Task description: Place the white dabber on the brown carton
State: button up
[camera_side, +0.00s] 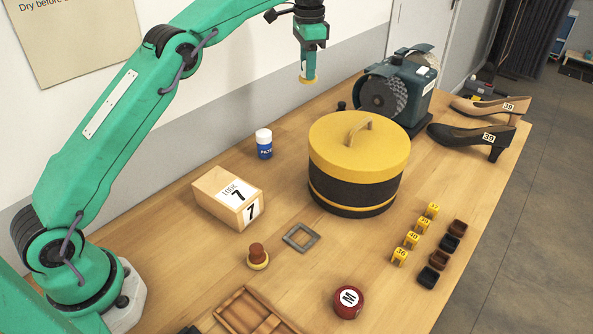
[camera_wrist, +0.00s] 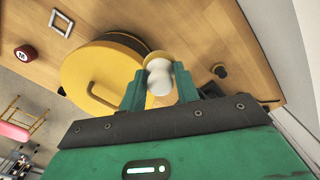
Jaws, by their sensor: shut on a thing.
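My gripper (camera_side: 308,66) is raised high above the back of the table. It is shut on the white dabber (camera_wrist: 160,80), which has a white, rounded handle and a yellow pad. In the side view the dabber's yellow pad (camera_side: 308,80) shows below the jaws, pointing down. The brown carton (camera_side: 213,204) stands on the table, lower and to the left of my gripper. It is light brown with white labels reading 7 on its top and end. The carton is not visible in the wrist view.
A yellow and black hat box (camera_side: 358,160) stands mid-table. A white-capped blue bottle (camera_side: 264,144) is behind the carton. A brown-handled dabber (camera_side: 258,256), grey frame (camera_side: 301,237) and red tin (camera_side: 348,301) lie in front. A green machine (camera_side: 400,88) and shoes (camera_side: 470,138) are right.

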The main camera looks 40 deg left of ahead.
jog(key=s+d+r, duration=0.1)
jog(key=s+d, duration=0.2)
jog(key=s, duration=0.3)
jog(key=s+d+r+m, duration=0.1)
jog(key=s+d+r, duration=0.15)
jog(key=s, duration=0.35)
jog(key=s+d+r, duration=0.1)
jog(key=s+d, duration=0.2)
jog(key=s, duration=0.3)
jog(key=s+f+m, duration=0.1)
jog(key=s+f, duration=0.1)
jog(key=s, duration=0.6)
jog(key=s+f, duration=0.3)
jog(key=s, duration=0.4)
send_over(225, 187)
notch_tip(225, 187, down, 12)
jog(key=shift+w+r, duration=0.1)
jog(key=shift+r, duration=0.1)
jog(key=shift+f, duration=2)
jog(key=shift+f, duration=0.1)
